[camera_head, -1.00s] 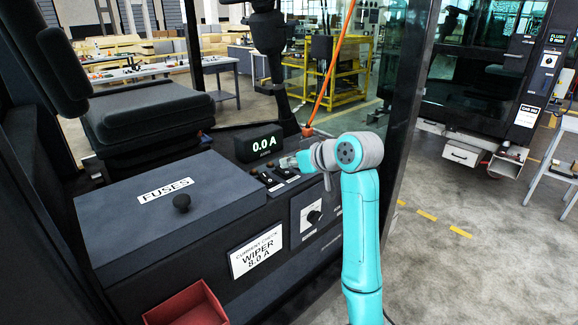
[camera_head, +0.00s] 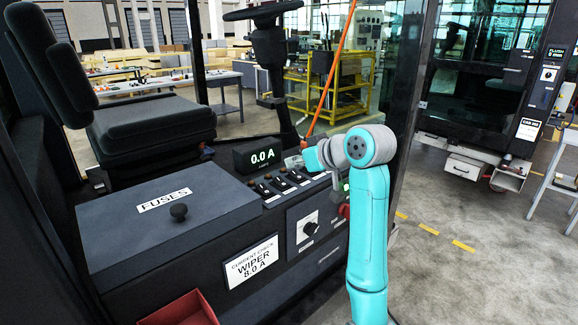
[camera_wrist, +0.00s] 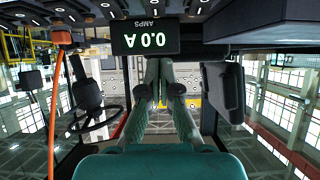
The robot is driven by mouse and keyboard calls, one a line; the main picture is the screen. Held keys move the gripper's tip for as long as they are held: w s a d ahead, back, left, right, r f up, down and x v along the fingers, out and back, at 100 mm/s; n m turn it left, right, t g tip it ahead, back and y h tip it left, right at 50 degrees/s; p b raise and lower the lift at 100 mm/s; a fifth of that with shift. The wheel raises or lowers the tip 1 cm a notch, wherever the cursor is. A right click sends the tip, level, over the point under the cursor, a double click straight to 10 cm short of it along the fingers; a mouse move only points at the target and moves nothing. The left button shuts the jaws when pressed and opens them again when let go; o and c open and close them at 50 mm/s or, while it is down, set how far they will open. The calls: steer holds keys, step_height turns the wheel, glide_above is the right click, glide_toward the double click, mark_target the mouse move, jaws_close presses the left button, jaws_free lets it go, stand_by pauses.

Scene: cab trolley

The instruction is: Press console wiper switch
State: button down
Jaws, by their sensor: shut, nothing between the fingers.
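A row of small black toggle switches (camera_head: 281,183) sits on the console (camera_head: 232,215) in the head view. Their labels are too small to read, so I cannot tell which is the wiper switch. A display (camera_head: 257,155) behind the row reads 0.0 A. It also shows upside down in the wrist view (camera_wrist: 152,37). My gripper (camera_head: 292,163) is shut and empty, just above and behind the right part of the row, right of the display. In the wrist view my gripper (camera_wrist: 163,66) has both fingers together under the display. No switch shows clearly there.
A rotary knob (camera_head: 310,229) and a red button (camera_head: 344,211) are on the front panel. An orange pole (camera_head: 330,75) and the steering column (camera_head: 275,80) stand behind.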

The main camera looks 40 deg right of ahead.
steer(key=s+r, duration=0.1)
steer(key=s, duration=0.5)
steer(key=shift+s+r, duration=0.2)
steer(key=shift+r, duration=0.05)
steer(key=shift+d, duration=0.1)
